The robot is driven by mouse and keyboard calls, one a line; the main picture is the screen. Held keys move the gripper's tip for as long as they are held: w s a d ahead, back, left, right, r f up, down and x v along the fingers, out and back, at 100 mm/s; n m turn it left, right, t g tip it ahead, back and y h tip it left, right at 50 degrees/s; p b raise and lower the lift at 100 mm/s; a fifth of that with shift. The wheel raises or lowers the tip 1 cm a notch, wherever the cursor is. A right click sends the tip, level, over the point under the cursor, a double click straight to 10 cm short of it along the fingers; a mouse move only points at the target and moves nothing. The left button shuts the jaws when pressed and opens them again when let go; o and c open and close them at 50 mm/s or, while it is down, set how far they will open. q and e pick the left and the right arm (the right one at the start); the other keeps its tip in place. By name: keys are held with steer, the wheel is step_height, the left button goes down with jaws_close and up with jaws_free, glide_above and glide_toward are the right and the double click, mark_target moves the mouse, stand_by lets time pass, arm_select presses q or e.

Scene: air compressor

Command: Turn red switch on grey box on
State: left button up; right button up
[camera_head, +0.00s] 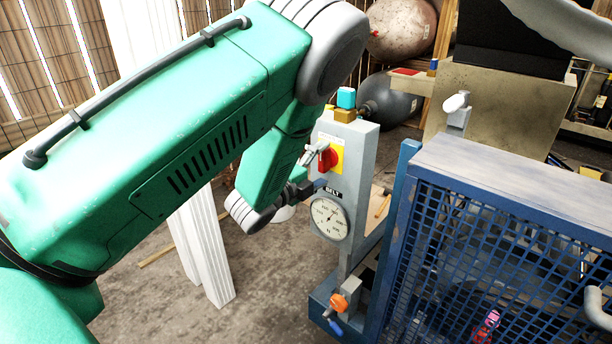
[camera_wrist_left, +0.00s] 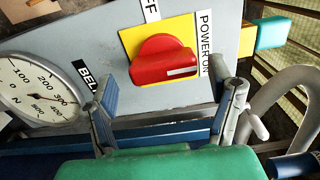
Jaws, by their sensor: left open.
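The red switch (camera_head: 328,158) is a rotary knob on a yellow plate (camera_head: 337,146) on the front of the grey box (camera_head: 359,150). In the left wrist view the red switch (camera_wrist_left: 163,62) is large, and the white line on its face lies toward the "POWER ON" label (camera_wrist_left: 205,45). A partly cut-off label ending in "FF" (camera_wrist_left: 151,9) is above it. My left gripper (camera_head: 314,169) is close in front of the switch. In the wrist view its two fingers are spread, with the knob framed beyond the gap (camera_wrist_left: 168,88); contact cannot be told. My right gripper is not in view.
A round gauge (camera_head: 330,218) sits below the switch beside a "BELT" label (camera_head: 333,191). A blue mesh cage (camera_head: 500,240) stands to the right. Open floor lies left of the box.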

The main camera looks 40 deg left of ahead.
arm_select(q)
steer(key=s, duration=1)
steer(key=shift+s+a, duration=0.25)
steer(key=shift+a, duration=0.15)
steer(key=shift+f, duration=0.1)
steer(key=s+d+f+n+g+y+p, duration=0.1)
steer(key=s+f+n+g, duration=0.35)
steer(key=f, duration=0.35)
steer(key=s+d+f+n+g+y+p, duration=0.1)
steer(key=s+f+n+g, duration=0.3)
steer(key=f, duration=0.4)
steer(key=s+d+f+n+g, duration=0.3)
steer(key=s+f+n+g, duration=0.1)
steer(key=s, duration=0.5)
steer(key=s+d+f+n+g, duration=0.4)
steer(key=s+f+n+g, duration=0.1)
steer(key=s, duration=0.5)
steer(key=shift+d+n+h+p, duration=0.25)
steer(key=shift+n+h+p, duration=0.1)
steer(key=shift+n+h, duration=0.1)
